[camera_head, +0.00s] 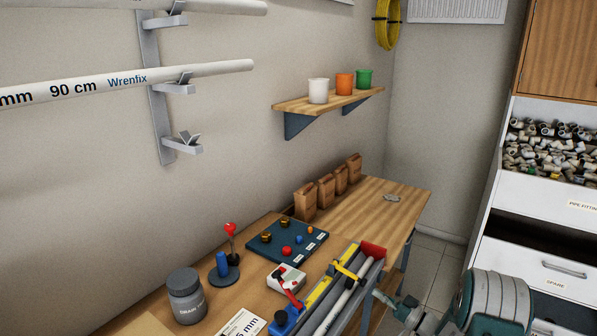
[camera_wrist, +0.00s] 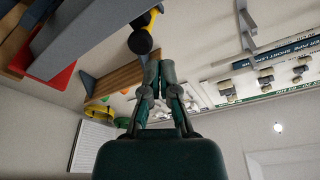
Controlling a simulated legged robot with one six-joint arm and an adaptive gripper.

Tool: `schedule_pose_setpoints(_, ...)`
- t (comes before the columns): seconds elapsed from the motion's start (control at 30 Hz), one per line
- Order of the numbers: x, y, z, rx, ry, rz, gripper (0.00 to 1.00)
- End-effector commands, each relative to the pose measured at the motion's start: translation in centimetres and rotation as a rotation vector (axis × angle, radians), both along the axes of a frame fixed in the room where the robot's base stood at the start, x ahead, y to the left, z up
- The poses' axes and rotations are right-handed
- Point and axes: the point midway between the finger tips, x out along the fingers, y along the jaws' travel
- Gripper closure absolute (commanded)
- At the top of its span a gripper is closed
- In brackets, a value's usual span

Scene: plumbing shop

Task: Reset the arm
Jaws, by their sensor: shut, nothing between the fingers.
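My gripper (camera_wrist: 152,72) shows in the middle of the wrist view, its two fingers together with nothing between them. In the head view my gripper (camera_head: 380,296) is at the lower right, just right of the workbench's tool tray (camera_head: 372,276). It points left toward the tray. Much of my arm is cut off by the bottom edge of the head view.
A shelf (camera_head: 330,103) with cups is on the wall. White drawers (camera_head: 535,262) stand right; floor (camera_head: 428,262) shows between.

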Motion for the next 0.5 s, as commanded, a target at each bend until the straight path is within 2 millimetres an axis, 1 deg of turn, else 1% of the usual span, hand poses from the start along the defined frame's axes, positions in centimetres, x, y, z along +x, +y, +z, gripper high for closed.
schedule_pose_setpoints(0.03, -0.4, 1.7, 2.2, -0.011, 0.036, 0.068, 1.0)
schedule_pose_setpoints(0.1, -1.3, 3.8, 4.2, -0.026, 0.11, 0.156, 1.0)
schedule_pose_setpoints(0.2, -2.9, 6.3, 6.9, -0.06, 0.218, 0.266, 1.0)
schedule_pose_setpoints(0.3, -5.0, 8.7, 9.3, -0.112, 0.328, 0.355, 1.0)
schedule_pose_setpoints(0.37, -6.3, 9.9, 10.6, -0.149, 0.395, 0.397, 1.0)
schedule_pose_setpoints(0.5, -9.9, 12.5, 13.1, -0.254, 0.549, 0.464, 1.0)
